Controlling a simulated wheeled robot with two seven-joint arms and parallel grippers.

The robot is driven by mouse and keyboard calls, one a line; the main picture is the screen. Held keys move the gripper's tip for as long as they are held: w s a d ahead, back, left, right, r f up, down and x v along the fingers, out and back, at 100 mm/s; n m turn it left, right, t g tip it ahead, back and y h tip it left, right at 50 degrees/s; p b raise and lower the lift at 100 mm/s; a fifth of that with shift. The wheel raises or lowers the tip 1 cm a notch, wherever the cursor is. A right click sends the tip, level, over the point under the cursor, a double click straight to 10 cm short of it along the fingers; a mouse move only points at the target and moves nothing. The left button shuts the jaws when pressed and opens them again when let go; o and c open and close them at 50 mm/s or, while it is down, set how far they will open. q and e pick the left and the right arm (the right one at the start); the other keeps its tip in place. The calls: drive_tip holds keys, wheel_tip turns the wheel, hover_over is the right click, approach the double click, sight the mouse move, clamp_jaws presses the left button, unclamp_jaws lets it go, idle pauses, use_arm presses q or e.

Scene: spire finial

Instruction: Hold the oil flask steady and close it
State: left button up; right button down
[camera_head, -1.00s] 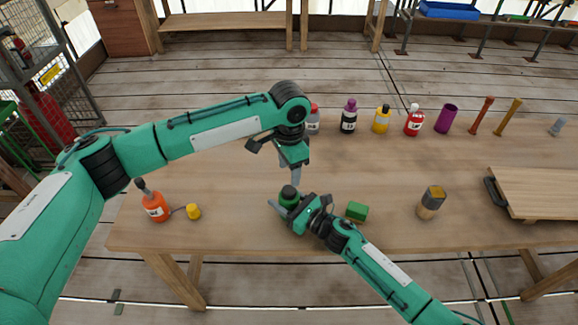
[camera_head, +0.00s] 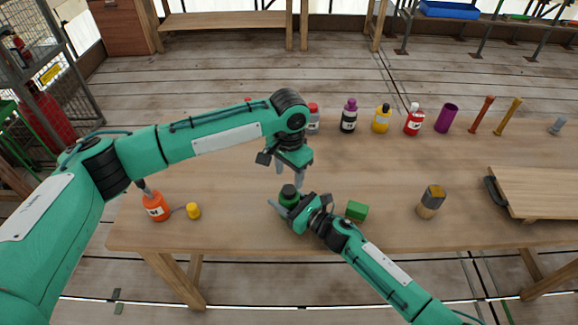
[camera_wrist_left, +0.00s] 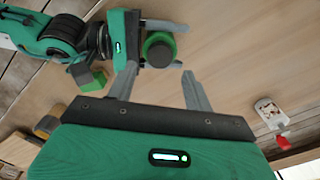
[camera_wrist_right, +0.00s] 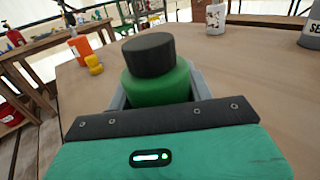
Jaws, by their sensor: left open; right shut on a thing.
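A green flask (camera_head: 289,201) with a black cap (camera_wrist_right: 148,54) on its top stands upright on the table, near the front edge. My right gripper (camera_head: 281,206) is shut on the flask's body from the side, and the cap sits above its fingers. The flask (camera_wrist_right: 158,86) fills the gap between those fingers in the right wrist view. My left gripper (camera_head: 289,175) is open and empty, pointing down just above and behind the cap. In the left wrist view the flask shows beyond the open fingers (camera_wrist_left: 160,83). Whether the cap is tight I cannot tell.
An orange bottle (camera_head: 155,209) and a yellow cap (camera_head: 194,211) are at the left. A green block (camera_head: 357,211) lies right of my right gripper. A grey-and-wood cylinder (camera_head: 430,203) stands further right. Several bottles, including a yellow one (camera_head: 381,119), line the back.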

sight(289, 189)
use_arm(q)
wheel_tip(289, 189, down, 6)
drive_tip(key=shift+r, duration=0.1)
idle(0.4)
drive_tip(key=c, duration=1)
drive_tip(key=shift+m, duration=0.9)
drive_tip(key=o, duration=1.2)
drive_tip(key=shift+c, duration=0.2)
